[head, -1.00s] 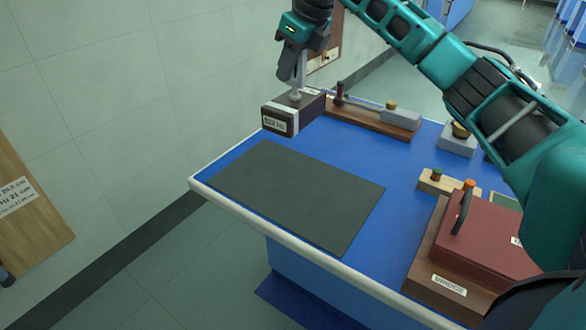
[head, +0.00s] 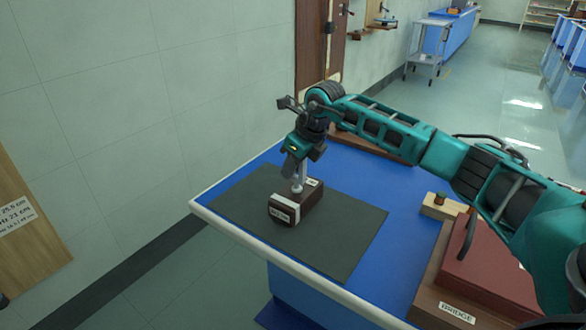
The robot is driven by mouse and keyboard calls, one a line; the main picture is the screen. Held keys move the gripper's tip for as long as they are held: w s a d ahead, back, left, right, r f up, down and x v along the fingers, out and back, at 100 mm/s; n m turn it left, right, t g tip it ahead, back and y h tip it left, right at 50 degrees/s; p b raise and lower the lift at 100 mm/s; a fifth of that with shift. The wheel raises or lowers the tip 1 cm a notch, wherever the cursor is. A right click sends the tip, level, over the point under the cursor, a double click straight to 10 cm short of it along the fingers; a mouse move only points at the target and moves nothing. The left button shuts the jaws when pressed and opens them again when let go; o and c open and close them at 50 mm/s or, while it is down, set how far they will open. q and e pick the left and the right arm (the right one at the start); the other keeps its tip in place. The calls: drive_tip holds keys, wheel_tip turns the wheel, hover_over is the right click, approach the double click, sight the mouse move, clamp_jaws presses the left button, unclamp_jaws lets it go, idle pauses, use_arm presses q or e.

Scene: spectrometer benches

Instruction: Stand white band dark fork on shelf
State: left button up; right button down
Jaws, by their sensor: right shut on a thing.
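The dark fork block with a white band (head: 312,203) is a dark brown box with a white end and a small label. A pale metal stem rises from its top. My right gripper (head: 297,178) is shut on that stem from above. The box is upright over the dark grey mat (head: 335,250); I cannot tell whether it touches the mat. A small wooden shelf (head: 378,27) is on the far wall, with small items on it. My left gripper is not in view.
The mat lies on a blue bench with a pale edge (head: 250,238). A dark red box on a brown base labelled BRIDGE (head: 442,309) stands at right, beside a small wooden block (head: 438,209). A grey trolley (head: 428,45) stands on the floor behind.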

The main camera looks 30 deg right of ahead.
drive_tip(key=shift+f, duration=0.35)
drive_tip(key=shift+f, duration=0.2)
drive_tip(key=c, duration=1)
unclamp_jaws()
